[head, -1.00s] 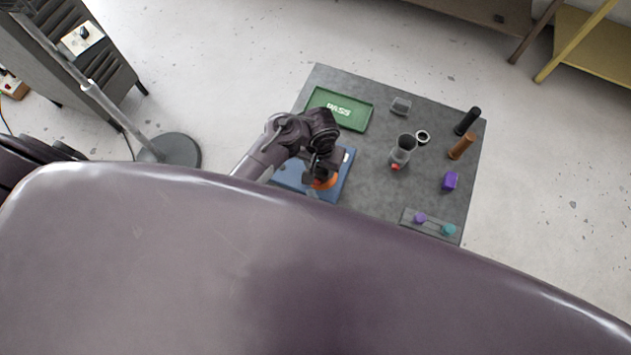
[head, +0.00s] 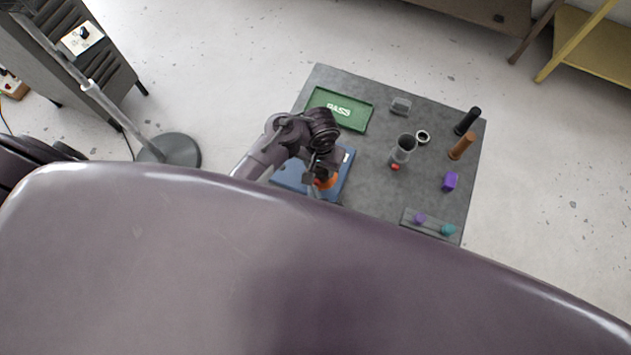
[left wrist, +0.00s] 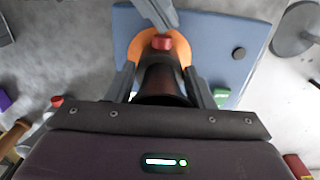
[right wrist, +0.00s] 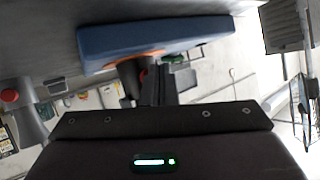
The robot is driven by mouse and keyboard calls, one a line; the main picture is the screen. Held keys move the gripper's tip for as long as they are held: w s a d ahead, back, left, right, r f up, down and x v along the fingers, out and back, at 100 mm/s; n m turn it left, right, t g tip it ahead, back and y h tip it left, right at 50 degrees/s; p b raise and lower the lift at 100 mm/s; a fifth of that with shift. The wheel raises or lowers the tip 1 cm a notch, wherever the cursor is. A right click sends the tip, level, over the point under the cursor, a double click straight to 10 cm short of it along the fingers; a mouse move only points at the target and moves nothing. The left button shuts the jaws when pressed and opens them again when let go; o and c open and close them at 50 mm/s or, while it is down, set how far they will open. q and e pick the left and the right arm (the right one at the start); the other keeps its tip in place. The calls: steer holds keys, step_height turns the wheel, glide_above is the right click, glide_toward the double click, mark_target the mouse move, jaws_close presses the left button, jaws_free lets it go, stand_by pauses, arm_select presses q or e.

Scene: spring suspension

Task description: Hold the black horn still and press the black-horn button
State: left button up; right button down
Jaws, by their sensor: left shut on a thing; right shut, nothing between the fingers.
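The black horn (left wrist: 163,82) stands on an orange ring (left wrist: 180,45) on a blue board (left wrist: 215,35). My left gripper (left wrist: 160,85) is shut on the horn, one finger on each side; in the head view it is over the board (head: 322,175). A red button (left wrist: 162,42) shows beside the horn within the ring. My right gripper (left wrist: 158,18) is shut and empty, its tip close to the button; contact cannot be told. In the right wrist view, my right gripper (right wrist: 153,75) reaches towards the horn (right wrist: 130,78), and the fingers partly hide the button.
A grey horn (head: 405,146) with a red button (head: 396,167) stands on the grey table. A green PASS tray (head: 318,102) lies behind the board. Black (head: 467,121) and brown (head: 462,146) cylinders and a purple block (head: 451,181) are at the right.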

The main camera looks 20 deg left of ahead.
steer(key=shift+w+r, duration=0.1)
steer(key=shift+w, duration=0.35)
stand_by(0.4)
steer(key=shift+s, duration=1.1)
steer(key=s, duration=0.5)
steer(key=shift+a, duration=0.1)
stand_by(0.4)
arm_select(q)
steer(key=o, duration=1.2)
steer(key=shift+c, duration=0.2)
